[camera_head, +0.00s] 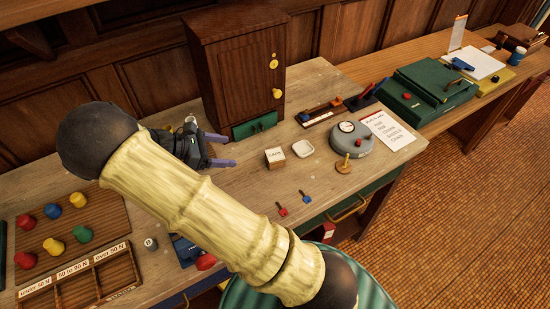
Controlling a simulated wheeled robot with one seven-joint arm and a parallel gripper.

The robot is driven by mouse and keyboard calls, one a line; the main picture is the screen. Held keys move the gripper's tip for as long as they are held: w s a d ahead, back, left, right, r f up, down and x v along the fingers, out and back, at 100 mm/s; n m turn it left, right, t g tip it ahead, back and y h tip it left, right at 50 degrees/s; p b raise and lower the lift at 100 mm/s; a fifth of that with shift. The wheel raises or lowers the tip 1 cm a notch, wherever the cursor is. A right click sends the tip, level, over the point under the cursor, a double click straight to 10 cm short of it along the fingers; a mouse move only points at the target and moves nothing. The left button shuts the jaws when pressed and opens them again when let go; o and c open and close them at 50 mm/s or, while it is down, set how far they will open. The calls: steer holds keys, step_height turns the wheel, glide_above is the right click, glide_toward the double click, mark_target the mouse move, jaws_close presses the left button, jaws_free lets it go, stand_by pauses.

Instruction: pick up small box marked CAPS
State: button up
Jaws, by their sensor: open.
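A small box marked CAPS (275,158), pale with brown sides, sits on the wooden bench top (240,212) near the middle of the view. My gripper (225,151) is to the left of the box, at the end of my arm. Its two purple fingers are spread apart and point right, toward the box, with nothing seen between them. The fingertips are apart from the box. My arm crosses the picture and hides part of the bench.
A small white dish (302,149) stands close right of the box, with a grey round gauge (351,138) beyond it. A wooden cabinet (238,70) stands behind. Two small red-and-blue items (282,211) lie in front. Coloured knobs on a board (82,233) are at left.

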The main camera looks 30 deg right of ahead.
steer(key=p, duration=0.2)
glide_toward(274, 155)
steer(key=x, duration=0.5)
steer(key=shift+f, duration=0.15)
steer(key=shift+d, duration=0.1)
steer(key=shift+d+f, duration=0.1)
steer(key=shift+d, duration=0.2)
steer(key=p+x, duration=0.1)
steer(key=x, duration=0.3)
steer(key=shift+d+f, duration=0.1)
steer(key=shift+d, duration=0.15)
steer(key=c, duration=1.1)
